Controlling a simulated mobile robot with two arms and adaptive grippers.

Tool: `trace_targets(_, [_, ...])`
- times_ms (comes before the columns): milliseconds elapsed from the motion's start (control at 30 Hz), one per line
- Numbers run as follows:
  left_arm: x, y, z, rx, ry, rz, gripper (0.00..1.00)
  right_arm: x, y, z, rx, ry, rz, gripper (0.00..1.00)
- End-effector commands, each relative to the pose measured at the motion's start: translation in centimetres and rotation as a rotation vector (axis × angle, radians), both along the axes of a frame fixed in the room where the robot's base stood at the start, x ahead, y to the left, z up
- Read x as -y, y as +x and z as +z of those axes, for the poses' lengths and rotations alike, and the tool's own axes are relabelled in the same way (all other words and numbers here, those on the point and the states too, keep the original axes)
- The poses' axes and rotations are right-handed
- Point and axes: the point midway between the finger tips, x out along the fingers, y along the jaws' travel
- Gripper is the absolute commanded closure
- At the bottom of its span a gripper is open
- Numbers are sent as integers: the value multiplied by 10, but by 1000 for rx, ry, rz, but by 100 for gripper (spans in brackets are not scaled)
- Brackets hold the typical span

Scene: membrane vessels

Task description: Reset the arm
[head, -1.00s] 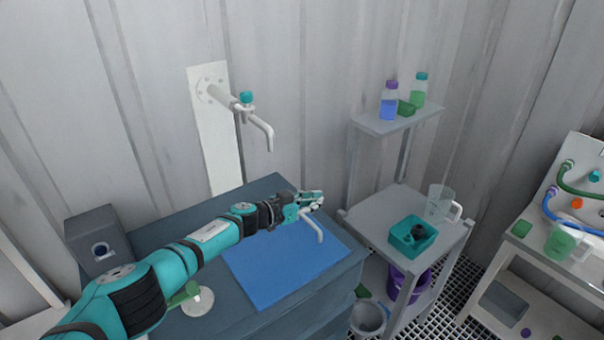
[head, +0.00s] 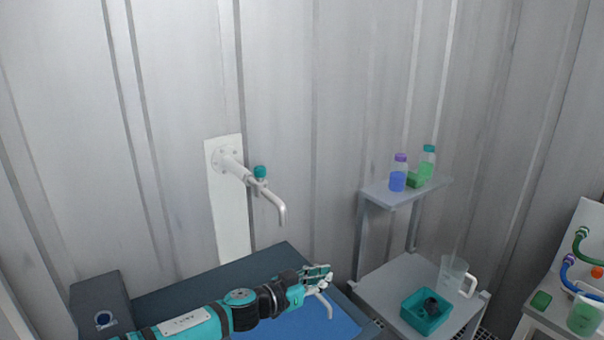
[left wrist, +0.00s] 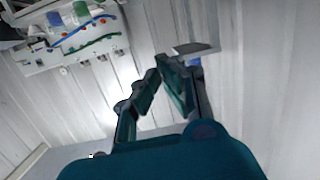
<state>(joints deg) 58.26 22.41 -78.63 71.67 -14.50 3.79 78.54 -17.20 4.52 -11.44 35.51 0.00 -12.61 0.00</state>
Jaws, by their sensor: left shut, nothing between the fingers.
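My left arm is teal and black and reaches in from the lower left of the head view. Its gripper (head: 321,276) is over the far right part of a blue mat (head: 345,322) on a dark grey cabinet (head: 265,262). The gripper's fingers also show in the left wrist view (left wrist: 166,84), shut with nothing between them. A white curved piece (head: 327,304) shows just beneath the gripper in the head view; I cannot tell whether they touch. My right gripper is in neither view.
A white wall tap (head: 270,196) stands out above the cabinet. To the right, a grey stand (head: 385,288) holds a teal bin (head: 426,322) and a clear jug (head: 452,278). Bottles with purple (head: 398,180) and teal caps (head: 427,162) stand on its upper shelf. A grey box (head: 98,300) is at left.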

Motion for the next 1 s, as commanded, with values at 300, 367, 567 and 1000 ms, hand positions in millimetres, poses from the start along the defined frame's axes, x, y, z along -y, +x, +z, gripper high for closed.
trace_targets(300, [1, -104, -48, -174, -50, 357, 100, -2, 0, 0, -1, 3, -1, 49])
trace_targets(367, [-19, -123, -59, -233, -14, 430, 100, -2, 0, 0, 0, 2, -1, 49])
trace_targets(567, [-112, -208, -109, -488, 191, 620, 100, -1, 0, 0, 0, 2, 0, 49])
trace_targets(1000, [-223, -352, -147, -812, 513, 681, 100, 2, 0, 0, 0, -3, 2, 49])
